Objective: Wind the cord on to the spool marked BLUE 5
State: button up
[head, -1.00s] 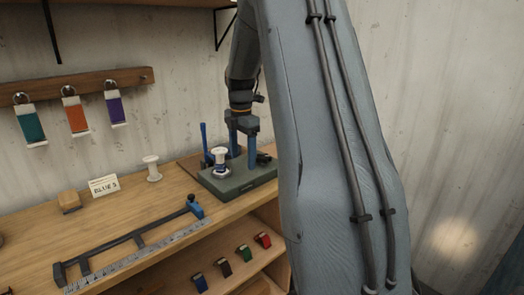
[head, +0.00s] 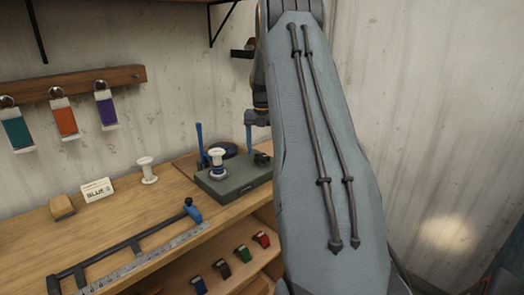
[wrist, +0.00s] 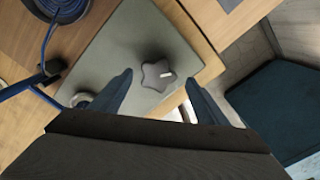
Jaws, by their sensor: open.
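My gripper (wrist: 158,78) is open and empty, with one finger on each side of the knob in the wrist view. In the head view, my gripper (head: 250,138) is partly hidden by my arm, its visible finger just above the knob. A coil of blue cord (wrist: 62,10) lies at the wrist view's upper left. A card reading BLUE 5 (head: 96,190) stands on the bench.
A blue upright handle (head: 200,147) stands beside the block. An empty white spool (head: 148,170), a wooden block (head: 62,207) and a long bar frame with a ruler (head: 130,247) are on the bench (head: 30,235). Coloured tags (head: 63,117) hang on the wall.

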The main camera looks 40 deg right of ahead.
jog(key=shift+a+f, duration=0.1)
jog(key=shift+f, duration=0.85)
jog(key=shift+c, duration=0.4)
jog(key=c, duration=1)
jog(key=shift+o, duration=0.2)
jog(key=shift+m, duration=0.3)
